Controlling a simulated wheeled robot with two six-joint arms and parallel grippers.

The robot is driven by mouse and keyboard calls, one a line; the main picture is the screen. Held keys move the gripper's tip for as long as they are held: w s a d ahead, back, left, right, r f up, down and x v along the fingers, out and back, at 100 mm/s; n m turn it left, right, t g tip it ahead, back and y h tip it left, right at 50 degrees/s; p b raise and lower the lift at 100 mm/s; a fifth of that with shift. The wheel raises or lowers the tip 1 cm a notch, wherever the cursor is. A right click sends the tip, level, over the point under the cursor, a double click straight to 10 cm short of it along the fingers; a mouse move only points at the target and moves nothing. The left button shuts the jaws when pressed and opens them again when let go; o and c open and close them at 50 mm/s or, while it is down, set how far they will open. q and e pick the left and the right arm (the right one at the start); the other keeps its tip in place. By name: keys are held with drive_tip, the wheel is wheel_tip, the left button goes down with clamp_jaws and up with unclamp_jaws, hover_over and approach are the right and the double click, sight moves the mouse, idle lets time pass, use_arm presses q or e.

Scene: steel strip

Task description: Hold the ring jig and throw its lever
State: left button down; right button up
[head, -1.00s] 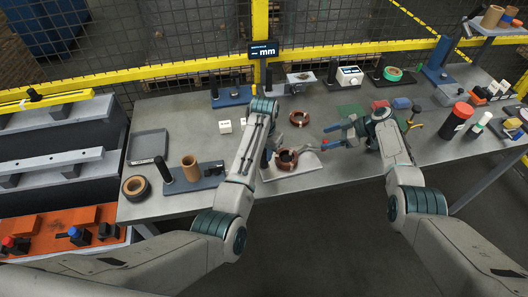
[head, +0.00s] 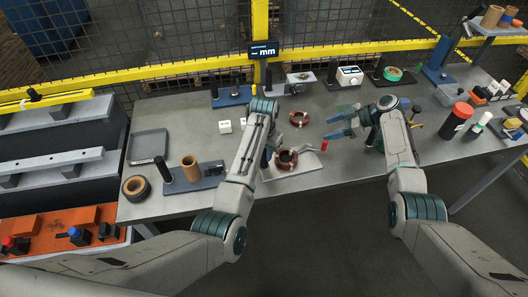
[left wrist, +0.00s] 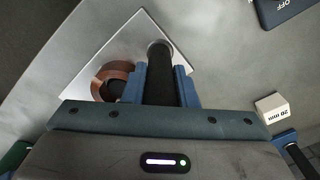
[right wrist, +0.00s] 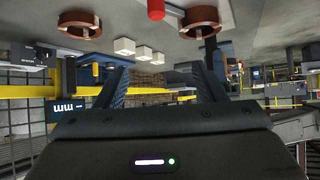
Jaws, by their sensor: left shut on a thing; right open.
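The ring jig is a pale plate (head: 310,165) at the table's front edge, bearing a copper-brown ring (head: 286,160) and a dark post (head: 266,158). Its lever ends in a red knob (head: 324,145) on the right of the plate. The left wrist view shows my left gripper (left wrist: 160,88) shut on the black post (left wrist: 160,65), beside the ring (left wrist: 112,78); my forearm mostly hides this gripper in the head view. My right gripper (head: 336,124) is open and empty, behind and right of the knob. The right wrist view shows the knob (right wrist: 156,9) apart from its fingers.
A second copper ring (head: 299,118) lies behind the jig. White blocks (head: 225,127) stand left of my left arm. A red cylinder (head: 462,112) stands on the right. The table right of the knob is clear near the front edge.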

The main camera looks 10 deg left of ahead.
use_arm(q)
drive_tip(key=shift+s+f, duration=0.1)
use_arm(e)
drive_tip(key=v, duration=1.2)
drive_tip(key=shift+s, duration=0.1)
use_arm(q)
drive_tip(key=c, duration=1.1)
unclamp_jaws()
wheel_tip(320, 180, up, 12)
